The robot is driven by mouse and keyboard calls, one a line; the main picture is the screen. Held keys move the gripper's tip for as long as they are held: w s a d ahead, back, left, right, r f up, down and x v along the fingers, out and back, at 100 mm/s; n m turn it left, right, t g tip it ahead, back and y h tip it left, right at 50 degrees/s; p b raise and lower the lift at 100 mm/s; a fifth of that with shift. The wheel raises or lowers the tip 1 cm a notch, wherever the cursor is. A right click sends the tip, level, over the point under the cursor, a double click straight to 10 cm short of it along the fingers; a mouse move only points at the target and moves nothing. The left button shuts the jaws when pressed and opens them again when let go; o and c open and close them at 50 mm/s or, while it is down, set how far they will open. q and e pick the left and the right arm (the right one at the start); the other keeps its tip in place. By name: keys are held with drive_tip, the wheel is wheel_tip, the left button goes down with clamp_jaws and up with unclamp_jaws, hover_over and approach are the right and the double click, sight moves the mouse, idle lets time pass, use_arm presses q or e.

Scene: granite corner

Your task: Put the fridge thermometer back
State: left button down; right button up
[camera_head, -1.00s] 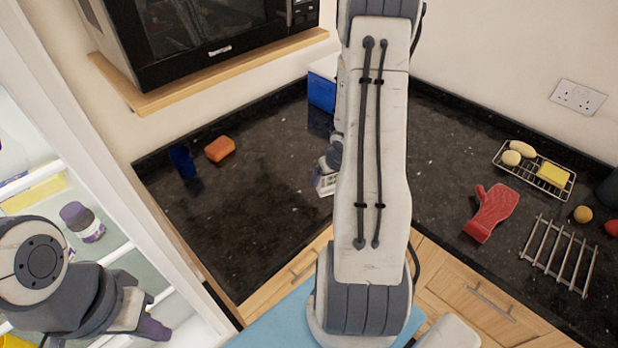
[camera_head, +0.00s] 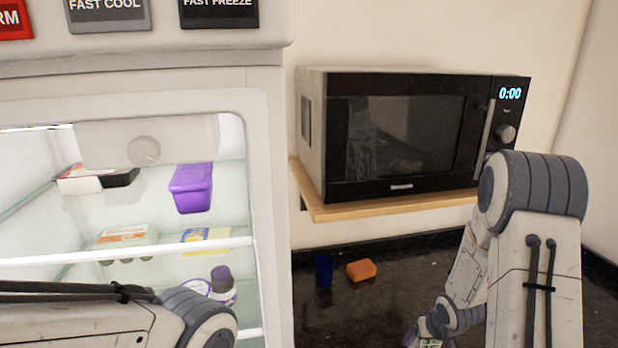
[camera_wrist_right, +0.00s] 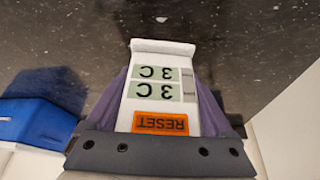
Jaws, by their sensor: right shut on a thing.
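The fridge thermometer (camera_wrist_right: 160,90) is white, with two grey-green "3 C" displays and an orange RESET button; its writing is upside down in the right wrist view. My right gripper (camera_wrist_right: 163,100) is shut on it, with purple fingers on both sides, above the dark worktop. In the head view the right gripper (camera_head: 424,337) is at the bottom edge, right of the fridge, with a small part of the thermometer (camera_head: 431,343) showing. The fridge (camera_head: 268,200) stands open at left with glass shelves. My left arm crosses its lower front; the left gripper is out of view.
Inside the fridge are a purple tub (camera_head: 190,188), an egg carton (camera_head: 127,237), a yellow-labelled pack (camera_head: 206,239) and a purple-capped jar (camera_head: 222,285). A microwave (camera_head: 400,140) sits on a wooden shelf. A blue cup (camera_head: 324,270) and orange sponge (camera_head: 361,270) stand on the worktop (camera_head: 350,305).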

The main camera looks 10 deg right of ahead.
drive_tip(key=shift+n+y, duration=0.5)
drive_tip(key=shift+n, duration=0.4)
drive_tip(key=w+a+f+b, duration=0.1)
drive_tip(key=a, duration=0.4)
drive_tip(key=w+a+f+b, duration=0.1)
drive_tip(key=a+f, duration=0.1)
drive_tip(key=a, duration=0.3)
drive_tip(key=w+a+f+b, duration=0.1)
drive_tip(key=a, duration=0.3)
drive_tip(key=shift+w+a+f, duration=0.1)
drive_tip(key=shift+a+f, duration=0.1)
drive_tip(key=shift+a, duration=0.2)
drive_tip(key=s, duration=0.1)
drive_tip(key=s+r, duration=0.1)
drive_tip(key=s+a+r, duration=0.1)
drive_tip(key=shift+s+b, duration=0.3)
drive_tip(key=shift+s, duration=0.15)
